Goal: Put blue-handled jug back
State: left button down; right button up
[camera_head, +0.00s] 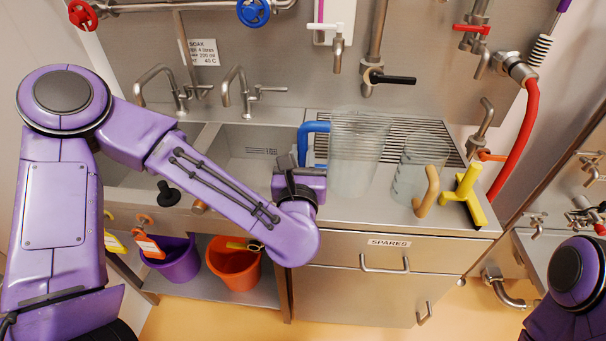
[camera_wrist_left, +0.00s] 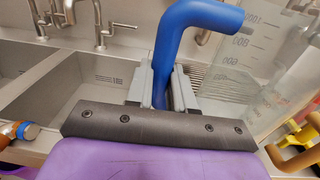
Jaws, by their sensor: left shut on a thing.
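The blue-handled jug (camera_head: 355,155) is a large clear jug that stands upright at the drainer, right of the sinks; I cannot tell whether its base touches the surface. Its blue handle (camera_head: 312,128) points left. My left gripper (camera_head: 300,168) is shut on the lower part of this handle. In the left wrist view the blue handle (camera_wrist_left: 180,50) rises between the two fingers of my left gripper (camera_wrist_left: 165,90), and the clear wall with printed marks (camera_wrist_left: 255,45) is at right. My right gripper is out of view; only part of my right arm shows at lower right.
A smaller clear jug with a tan handle (camera_head: 425,192) stands close on the right, beside a yellow T-shaped thing (camera_head: 466,193). The ribbed drainer (camera_head: 440,135) lies behind the jugs. Sinks (camera_head: 245,150) are at left. Taps and a red hose (camera_head: 515,140) line the back wall.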

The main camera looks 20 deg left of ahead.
pick_arm(q)
jog(key=w+a+f+p, duration=0.1)
jog(key=w+f, duration=0.1)
jog(key=f, duration=0.1)
jog(key=w+f, duration=0.2)
jog(key=f, duration=0.1)
jog(key=w+a+f+p, duration=0.1)
jog(key=w+f, duration=0.1)
jog(key=f, duration=0.1)
jog(key=shift+w+a+p, duration=0.3)
jog(key=shift+f, duration=0.45)
jog(key=shift+f, duration=0.15)
jog(key=c, duration=1)
grip_release()
